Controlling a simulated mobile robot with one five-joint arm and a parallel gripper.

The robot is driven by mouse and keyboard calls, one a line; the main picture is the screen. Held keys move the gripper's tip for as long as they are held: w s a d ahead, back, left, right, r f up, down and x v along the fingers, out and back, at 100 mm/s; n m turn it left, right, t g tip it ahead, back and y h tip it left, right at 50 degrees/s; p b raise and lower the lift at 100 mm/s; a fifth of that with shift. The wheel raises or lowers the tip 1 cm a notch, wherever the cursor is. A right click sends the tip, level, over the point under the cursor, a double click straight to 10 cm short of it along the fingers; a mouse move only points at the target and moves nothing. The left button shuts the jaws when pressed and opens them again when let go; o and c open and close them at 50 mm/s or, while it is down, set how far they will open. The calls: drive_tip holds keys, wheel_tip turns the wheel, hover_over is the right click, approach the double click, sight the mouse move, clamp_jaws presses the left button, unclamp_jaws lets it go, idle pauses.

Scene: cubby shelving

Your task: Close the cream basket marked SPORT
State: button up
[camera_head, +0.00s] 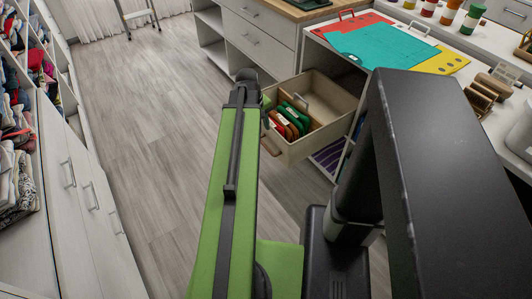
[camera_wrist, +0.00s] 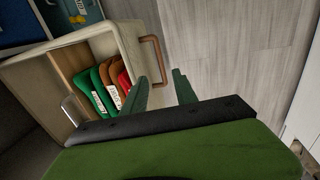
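A cream basket (camera_head: 292,151) stands pulled out of its cubby, open at the top. Its wall (camera_wrist: 130,42) fills the left of the wrist view. Inside lie green, brown and red items (camera_head: 287,120) with white labels. My gripper (camera_wrist: 161,78) is open, with its two green fingers apart and nothing held. Its fingertips are close to the handle's lower end; I cannot tell whether they touch. In the head view my gripper (camera_head: 264,100) is beside the basket's front, partly hidden by my arm.
The cubby unit (camera_head: 328,50) has a top carrying red, teal and yellow boards (camera_head: 375,45). A purple-striped item (camera_head: 328,158) sits below the basket. White drawers (camera_head: 258,38) stand behind. Another cabinet (camera_head: 75,200) lines the left. The wooden floor (camera_head: 150,110) between is clear.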

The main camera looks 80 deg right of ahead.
sight(267, 147)
drive_tip(key=f+b, duration=0.3)
drive_tip(key=s+d+f+b, duration=0.1)
drive_tip(key=f+b, duration=0.2)
drive_tip(key=f, duration=0.1)
drive_tip(key=f+b, duration=0.3)
drive_tip(key=f, duration=0.1)
drive_tip(key=shift+s+d+f+b, duration=0.15)
drive_tip(key=shift+s+d+b, duration=0.1)
drive_tip(key=shift+s+b, duration=0.05)
clamp_jaws()
idle(0.4)
